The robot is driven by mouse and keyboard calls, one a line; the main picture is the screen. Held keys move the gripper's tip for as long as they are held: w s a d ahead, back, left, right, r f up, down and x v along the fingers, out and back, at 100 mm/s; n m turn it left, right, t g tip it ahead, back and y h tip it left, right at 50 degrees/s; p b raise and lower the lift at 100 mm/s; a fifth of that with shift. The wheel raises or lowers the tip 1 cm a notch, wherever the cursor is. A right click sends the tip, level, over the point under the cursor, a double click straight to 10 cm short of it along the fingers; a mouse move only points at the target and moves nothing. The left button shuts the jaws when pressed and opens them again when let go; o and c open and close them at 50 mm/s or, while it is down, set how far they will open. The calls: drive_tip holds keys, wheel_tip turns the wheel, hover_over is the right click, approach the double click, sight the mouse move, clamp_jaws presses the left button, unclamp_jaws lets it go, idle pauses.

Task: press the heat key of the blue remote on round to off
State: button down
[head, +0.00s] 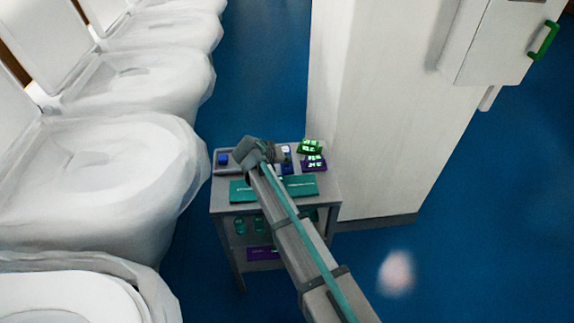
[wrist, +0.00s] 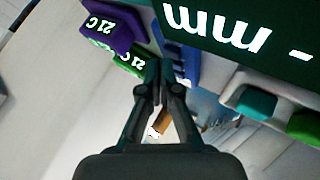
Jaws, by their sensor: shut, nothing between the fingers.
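In the head view the blue remote (head: 287,155), with a pale screen at its far end, lies on the small grey cart, partly hidden by my arm. My gripper (head: 258,155) is over the cart's top, just left of the remote; its fingertips are hard to make out there. In the wrist view my gripper (wrist: 158,68) is shut and empty. Its tips appear beside a blue body (wrist: 184,58), seemingly the blue remote, only partly seen. Whether they touch it I cannot tell. Which key is the heat key cannot be read.
A green remote (head: 310,146) and a purple remote (head: 314,162) with lit screens lie at the cart's right. A small blue thing (head: 223,158) is at its left. A dark green panel (wrist: 240,48) with white marks looms close. A white cabinet (head: 360,120) stands behind; wrapped toilets (head: 110,165) line the left.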

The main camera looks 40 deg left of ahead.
sight(285, 165)
drive_tip(key=shift+f+b, duration=0.4)
idle(0.3)
drive_tip(key=shift+r, duration=0.85)
drive_tip(key=shift+r, duration=0.1)
drive_tip(key=shift+r+p, duration=0.95)
drive_tip(key=shift+r, duration=1.45)
